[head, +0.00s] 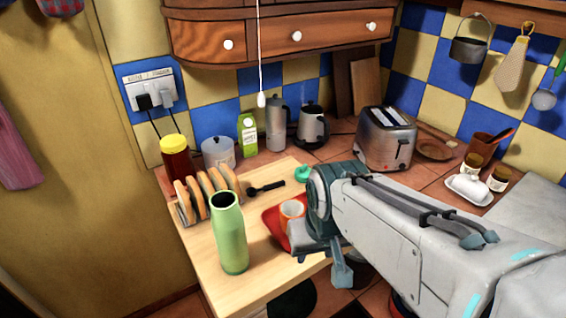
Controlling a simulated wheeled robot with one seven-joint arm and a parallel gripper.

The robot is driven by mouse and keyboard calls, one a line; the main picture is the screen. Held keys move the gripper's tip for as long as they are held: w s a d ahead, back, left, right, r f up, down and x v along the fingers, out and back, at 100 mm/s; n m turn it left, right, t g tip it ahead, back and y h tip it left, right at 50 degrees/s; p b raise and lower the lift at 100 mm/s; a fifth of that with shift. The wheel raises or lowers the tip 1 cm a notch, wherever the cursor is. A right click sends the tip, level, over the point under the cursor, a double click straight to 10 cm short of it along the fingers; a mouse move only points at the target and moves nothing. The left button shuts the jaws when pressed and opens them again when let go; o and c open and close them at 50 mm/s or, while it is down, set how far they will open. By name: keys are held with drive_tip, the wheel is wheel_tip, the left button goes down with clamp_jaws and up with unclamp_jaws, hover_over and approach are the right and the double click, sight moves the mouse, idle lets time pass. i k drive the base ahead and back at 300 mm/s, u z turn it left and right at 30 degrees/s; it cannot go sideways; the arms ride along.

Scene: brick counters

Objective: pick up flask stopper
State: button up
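A tall green flask (230,235) stands upright near the front of the light wooden counter, with its top open. A small teal-green object (302,173), which looks like the flask stopper, lies farther back on the counter, partly hidden by my arm. My gripper (322,262) points down near the counter's right edge, to the right of the flask and nearer the camera than the small green object. It is apart from the flask. My arm hides much of the gripper, so its opening and anything between its fingers are unclear.
An orange-and-white cup (291,212) stands on a red tray (271,221) close to my gripper. A toast rack (183,207) with bread stands behind the flask. A black utensil (266,187) lies on the board. A toaster (386,138) and kettle (312,126) stand at the back.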

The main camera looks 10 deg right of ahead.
sight(302, 173)
drive_tip(key=u, duration=1.35)
drive_tip(key=k, duration=0.6)
drive_tip(key=z, duration=1.35)
drive_tip(key=i, duration=0.5)
drive_tip(key=u, duration=0.05)
